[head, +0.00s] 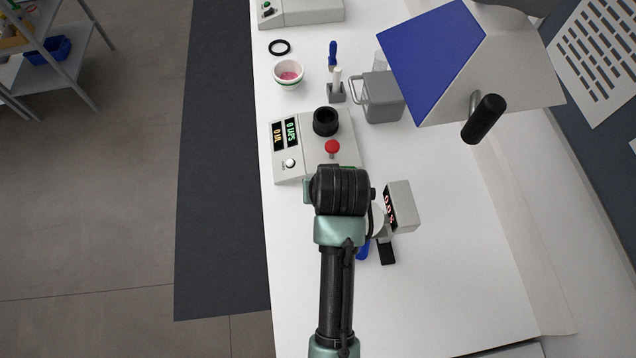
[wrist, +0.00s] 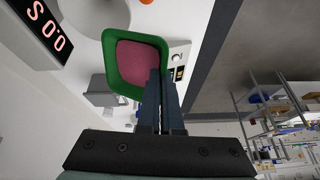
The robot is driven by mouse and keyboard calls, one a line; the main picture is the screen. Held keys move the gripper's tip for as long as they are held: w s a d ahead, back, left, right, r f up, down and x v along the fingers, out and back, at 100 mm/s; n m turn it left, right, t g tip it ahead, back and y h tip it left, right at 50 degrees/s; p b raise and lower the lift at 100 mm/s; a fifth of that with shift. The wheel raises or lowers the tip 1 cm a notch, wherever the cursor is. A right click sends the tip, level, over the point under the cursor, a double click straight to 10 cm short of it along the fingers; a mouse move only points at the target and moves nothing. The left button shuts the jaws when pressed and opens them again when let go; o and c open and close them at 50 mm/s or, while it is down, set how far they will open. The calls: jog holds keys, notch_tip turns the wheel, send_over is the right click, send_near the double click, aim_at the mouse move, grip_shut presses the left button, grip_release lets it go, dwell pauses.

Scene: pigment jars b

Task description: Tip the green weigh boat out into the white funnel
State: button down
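The green weigh boat (wrist: 113,75) shows in the wrist view with pink powder in it. My gripper (wrist: 162,75) has its two dark fingers close together on the boat's near edge, holding it. In the head view my gripper (head: 341,190) is over the bench beside the balance, and only a sliver of green shows past it. I cannot make out a white funnel for sure in either view. A pale round shape (wrist: 95,12) lies beyond the boat in the wrist view, cut off by the frame edge; it looks like the balance's pan.
A balance display (head: 403,206) stands right of my gripper. A device with a black cup (head: 325,121) and red knob (head: 332,147) stands ahead. Behind are a white bowl (head: 289,75) with pink contents, a grey container (head: 382,97) and a blue-sided hood (head: 430,50). The front right bench is clear.

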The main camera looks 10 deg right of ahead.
jog(key=shift+s+d+r+m+t+y, duration=0.3)
jog(key=shift+s+d+r+t+y, duration=0.5)
jog(key=shift+t+y, duration=0.2)
jog(key=shift+s+d+r+m+t+y+b, duration=0.25)
jog(key=shift+s+d+t+y+b, duration=0.6)
jog(key=shift+b, duration=0.8)
jog(key=shift+s+d+r+m+t+y+b, duration=0.15)
jog(key=shift+s+d+t+y+b, duration=0.25)
jog(key=shift+d+t+y+b, duration=0.85)
jog(key=shift+s+d+r+m+t+y+b, duration=0.2)
jog(key=shift+s+t+b, duration=0.5)
jog(key=shift+b, duration=1.3)
jog(key=shift+s+d+f+t+y+b, duration=0.1)
jog(key=shift+s+f+t+y+b, duration=0.2)
jog(key=shift+b, duration=0.55)
jog(key=shift+s+d+f+m+t+y+b, duration=0.15)
jog(key=shift+s+d+m+t+y+b, duration=0.5)
jog(key=shift+b, duration=1.3)
jog(key=shift+s+d+f+m+t+y+b, duration=0.1)
jog(key=shift+s+d+t+y+b, duration=0.25)
jog(key=shift+t+b, duration=1.1)
jog(key=shift+w+r+g+b, duration=0.1)
jog(key=shift+g+b, duration=0.3)
jog(key=shift+g, duration=0.1)
